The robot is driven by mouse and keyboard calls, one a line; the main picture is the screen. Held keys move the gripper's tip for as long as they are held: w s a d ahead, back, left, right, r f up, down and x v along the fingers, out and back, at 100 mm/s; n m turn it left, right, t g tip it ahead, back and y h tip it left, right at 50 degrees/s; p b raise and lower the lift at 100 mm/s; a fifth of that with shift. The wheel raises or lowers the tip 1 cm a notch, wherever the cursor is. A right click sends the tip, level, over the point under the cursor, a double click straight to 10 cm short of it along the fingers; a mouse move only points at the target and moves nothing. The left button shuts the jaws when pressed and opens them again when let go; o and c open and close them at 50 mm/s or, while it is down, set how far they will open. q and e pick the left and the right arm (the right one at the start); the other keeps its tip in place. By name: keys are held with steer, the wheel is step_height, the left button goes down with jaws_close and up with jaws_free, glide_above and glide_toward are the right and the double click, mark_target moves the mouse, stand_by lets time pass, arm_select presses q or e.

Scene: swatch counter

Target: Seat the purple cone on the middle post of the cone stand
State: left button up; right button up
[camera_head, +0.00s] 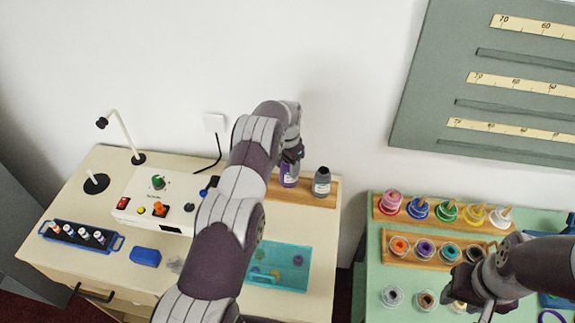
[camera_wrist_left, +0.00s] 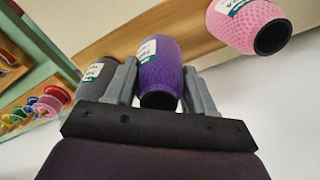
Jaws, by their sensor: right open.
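The purple cone (camera_head: 289,174) is at the wooden board (camera_head: 331,185) at the back of the cream counter, between a grey cone (camera_head: 321,182) and a pink cone (camera_wrist_left: 250,22). My left gripper (camera_head: 293,152) is at the purple cone. In the left wrist view the purple cone (camera_wrist_left: 160,65) sits between both fingers, which appear to press its sides. The board looks like the cone stand; its middle post is hidden, and I cannot tell whether the purple cone rests on it. My right gripper (camera_head: 482,290) is open over the green counter.
The cream counter holds a control box (camera_head: 155,200), a blue tray of small bottles (camera_head: 80,236), a blue block (camera_head: 145,257) and a teal tray (camera_head: 290,262). The green counter carries racks of coloured spools (camera_head: 446,212). A white wall is behind.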

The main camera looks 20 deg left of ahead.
arm_select(q)
steer(key=o, duration=0.4)
steer(key=shift+o, duration=0.2)
step_height(320, 180, up, 13)
steer(key=p, duration=1.2)
steer(key=shift+f, duration=0.2)
